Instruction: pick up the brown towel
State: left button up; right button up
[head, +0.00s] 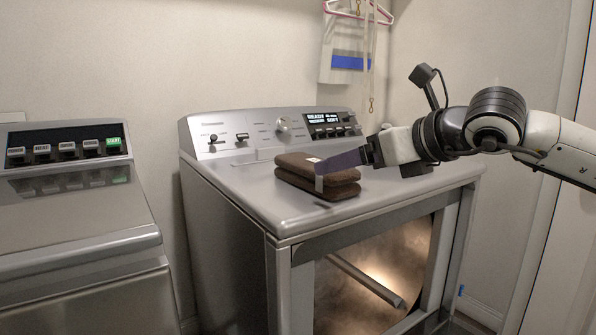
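The brown towel (298,168) lies folded in stacked layers on top of the grey machine in the middle of the head view. My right gripper (320,170) reaches in from the right, at the towel's right side. One purple-grey finger overlaps the near right part of the towel, its light tip in front of the side. A small pale patch shows on the towel's top near this finger. The second finger is not clearly visible, so I cannot tell whether the gripper is closed on the towel. The towel appears to rest on the machine top. My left gripper is not in view.
The grey machine (230,185) has a rear control panel (290,126) and an opening in its front. A second grey appliance (75,225) stands at the left, with a gap between. A pink hanger (357,14) and a bag (345,60) hang behind. The machine top left of the towel is clear.

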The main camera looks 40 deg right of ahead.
aim_at(296, 168)
jog(key=x, duration=0.2)
jog(key=p+x, duration=0.1)
jog(key=x, duration=0.1)
jog(key=shift+w+r, duration=0.15)
jog(key=shift+w, duration=0.1)
jog(key=shift+w+d+f, duration=0.1)
jog(key=shift+w+f, duration=0.15)
jog(key=shift+w, duration=0.25)
jog(key=shift+w+p, duration=0.35)
jog(key=shift+w, duration=0.25)
jog(key=p+x, duration=0.1)
jog(key=x, duration=0.2)
jog(key=shift+w+r, duration=0.1)
jog(key=shift+w, duration=0.1)
jog(key=shift+w+f, duration=0.25)
jog(key=shift+w, duration=0.15)
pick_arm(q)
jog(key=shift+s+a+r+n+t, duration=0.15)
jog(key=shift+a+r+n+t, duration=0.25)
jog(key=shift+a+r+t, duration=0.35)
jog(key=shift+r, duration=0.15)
